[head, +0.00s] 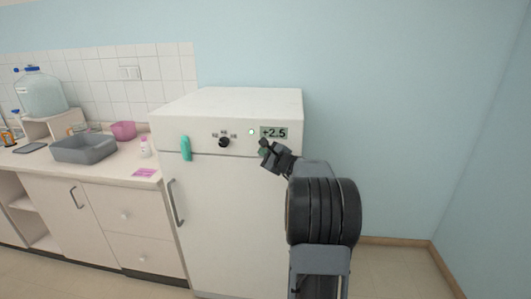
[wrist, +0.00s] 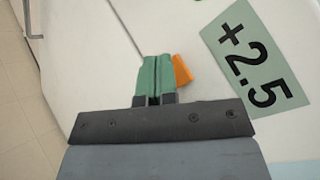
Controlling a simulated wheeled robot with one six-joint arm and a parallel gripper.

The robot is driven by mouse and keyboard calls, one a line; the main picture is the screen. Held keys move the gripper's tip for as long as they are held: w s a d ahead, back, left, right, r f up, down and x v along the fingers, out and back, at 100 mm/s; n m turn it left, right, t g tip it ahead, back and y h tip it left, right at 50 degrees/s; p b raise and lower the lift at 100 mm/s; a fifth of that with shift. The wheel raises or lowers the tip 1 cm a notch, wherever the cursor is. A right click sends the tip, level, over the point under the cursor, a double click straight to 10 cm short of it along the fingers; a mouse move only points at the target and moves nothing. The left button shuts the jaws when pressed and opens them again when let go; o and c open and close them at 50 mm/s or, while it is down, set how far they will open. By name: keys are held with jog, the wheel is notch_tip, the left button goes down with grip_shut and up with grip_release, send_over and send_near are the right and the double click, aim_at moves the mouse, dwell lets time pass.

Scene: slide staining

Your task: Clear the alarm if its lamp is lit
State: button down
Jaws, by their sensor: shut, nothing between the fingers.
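A white fridge (head: 235,215) has a control strip with a display (head: 274,132) reading +2.5. A small round lamp (head: 251,132) left of the display looks pale and bright; a green edge (wrist: 197,1) shows at the top of the wrist view. An orange button (wrist: 182,70) sits beside the display (wrist: 254,55); my gripper hides it in the head view. My gripper (head: 264,147) is at the strip just below the display. In the wrist view its green fingertips (wrist: 154,60) are shut and empty, right beside the orange button. I cannot tell whether they touch it.
A black dial (head: 224,142) and a teal object (head: 186,148) are on the fridge front, left of the lamp. A fridge handle (head: 175,203) sticks out at left. A counter with a grey basin (head: 84,149) stands left. Floor at right is clear.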

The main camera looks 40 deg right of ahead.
jog(key=shift+s+a, duration=0.15)
jog(key=shift+a, duration=0.05)
jog(key=shift+s+a+b, duration=1.65)
jog(key=shift+s+a, duration=0.05)
jog(key=shift+s, duration=0.05)
jog(key=s+a+f+n+g+y+p, duration=0.1)
jog(key=s+a+f+n+g+y, duration=0.1)
jog(key=s+a+f+n+g, duration=0.4)
jog(key=s+a+f+n+g+y+p, duration=0.1)
jog(key=s+a+f+n+g, duration=0.3)
jog(key=a+f+n, duration=0.4)
jog(key=s+a+r+n+g+h+p, duration=0.3)
jog(key=s+a+r+n, duration=0.1)
jog(key=s+a+n, duration=0.7)
jog(key=shift+s+n+g+h, duration=0.3)
jog(key=shift+s+n, duration=0.1)
jog(key=shift+s, duration=0.85)
